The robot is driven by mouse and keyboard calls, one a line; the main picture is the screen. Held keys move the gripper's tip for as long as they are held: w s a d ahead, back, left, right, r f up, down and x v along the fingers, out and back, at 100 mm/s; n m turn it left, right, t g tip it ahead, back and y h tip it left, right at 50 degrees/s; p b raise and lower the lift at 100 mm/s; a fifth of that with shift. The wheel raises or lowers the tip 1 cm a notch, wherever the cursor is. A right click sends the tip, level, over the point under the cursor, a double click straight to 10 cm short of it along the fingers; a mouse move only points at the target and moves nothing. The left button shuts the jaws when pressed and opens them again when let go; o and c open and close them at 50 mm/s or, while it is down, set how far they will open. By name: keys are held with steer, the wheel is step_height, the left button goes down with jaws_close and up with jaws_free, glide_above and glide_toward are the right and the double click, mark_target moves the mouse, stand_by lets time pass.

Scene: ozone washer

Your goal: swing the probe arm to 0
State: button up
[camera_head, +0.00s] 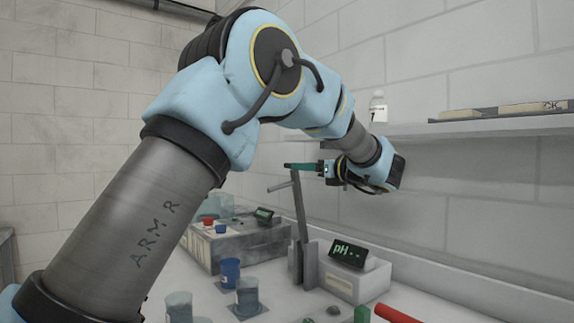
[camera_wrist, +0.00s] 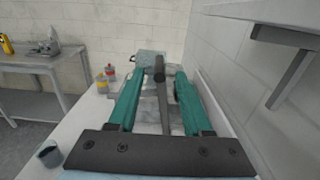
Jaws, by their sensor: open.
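The probe arm (camera_head: 300,205) is a grey bar that rises from a grey stand beside the pH meter (camera_head: 347,270), whose display reads "pH --". A short peg sticks out near its top, to the left in the head view. My gripper (camera_head: 290,166) is at the height of the bar's top, its teal fingers pointing left. In the wrist view the two teal fingers (camera_wrist: 164,74) are apart. The dark round end of the probe arm (camera_wrist: 159,68) shows between them, with the bar below. I cannot tell whether either finger touches it. No 0 mark is legible.
Blue cups (camera_head: 230,272) and glass beakers (camera_head: 247,297) stand on the bench left of the meter. A grey box with a small display (camera_head: 240,240) is behind them. A red cylinder (camera_head: 395,315) lies in front. A wall shelf (camera_head: 480,124) overhangs at right.

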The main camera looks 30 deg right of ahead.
mark_target(284, 165)
steer(key=w, duration=0.3)
steer(key=w+a+p, duration=0.1)
steer(key=w, duration=0.1)
steer(key=w+p, duration=0.1)
steer(key=w, duration=0.2)
steer(key=shift+w+a, duration=0.3)
steer(key=shift+a, duration=0.05)
steer(key=shift+c, duration=0.3)
jaws_close()
stand_by(0.6)
